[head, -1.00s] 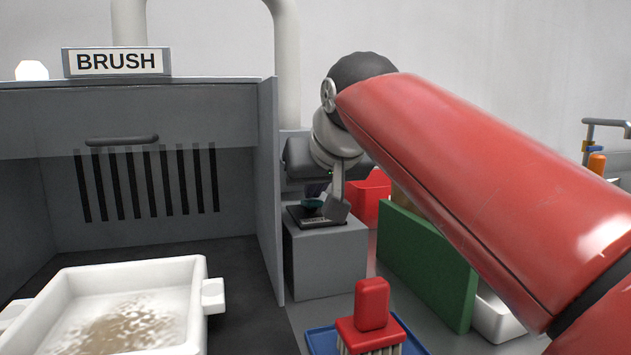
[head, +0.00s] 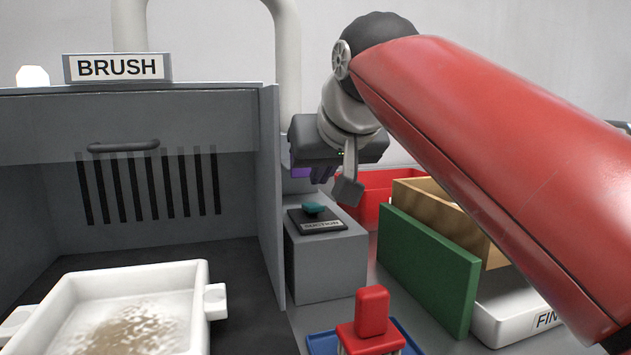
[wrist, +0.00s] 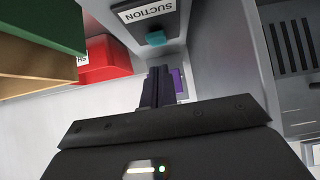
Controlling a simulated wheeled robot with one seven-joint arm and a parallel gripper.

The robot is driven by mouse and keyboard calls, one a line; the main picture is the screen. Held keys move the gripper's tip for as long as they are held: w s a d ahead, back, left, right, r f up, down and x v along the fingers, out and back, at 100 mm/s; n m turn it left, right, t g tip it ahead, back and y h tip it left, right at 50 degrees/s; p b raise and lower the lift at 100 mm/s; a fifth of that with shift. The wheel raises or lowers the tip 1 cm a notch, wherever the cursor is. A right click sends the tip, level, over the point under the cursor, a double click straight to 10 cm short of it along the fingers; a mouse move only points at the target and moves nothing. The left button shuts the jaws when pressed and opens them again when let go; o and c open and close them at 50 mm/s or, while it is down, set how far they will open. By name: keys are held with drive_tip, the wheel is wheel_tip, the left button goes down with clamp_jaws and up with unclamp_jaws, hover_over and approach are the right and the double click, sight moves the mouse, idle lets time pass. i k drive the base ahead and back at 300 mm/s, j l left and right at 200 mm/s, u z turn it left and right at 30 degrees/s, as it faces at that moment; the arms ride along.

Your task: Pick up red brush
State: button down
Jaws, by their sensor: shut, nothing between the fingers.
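The red brush (head: 372,312) stands upright with its handle up on a blue tray (head: 322,345) at the bottom of the head view. Its lower part is cut off by the picture edge. My gripper (head: 320,178) is shut and empty. It hangs above and behind the brush, over a grey block with a teal suction button (head: 313,208), and is apart from both. In the wrist view my closed dark fingers (wrist: 158,72) point toward the back, with the teal button (wrist: 156,38) beyond them. The brush is not in the wrist view.
A booth marked BRUSH (head: 118,67) stands at left with a white tray (head: 205,275) of brown residue. Right of the grey block (head: 330,265) are a green panel (head: 430,270), a red bin (head: 365,185), a wooden box (head: 440,205) and a white bin (head: 505,315).

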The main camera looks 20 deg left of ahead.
sight(372, 333)
drive_tip(key=k+l, duration=0.8)
drive_tip(key=k, duration=0.05)
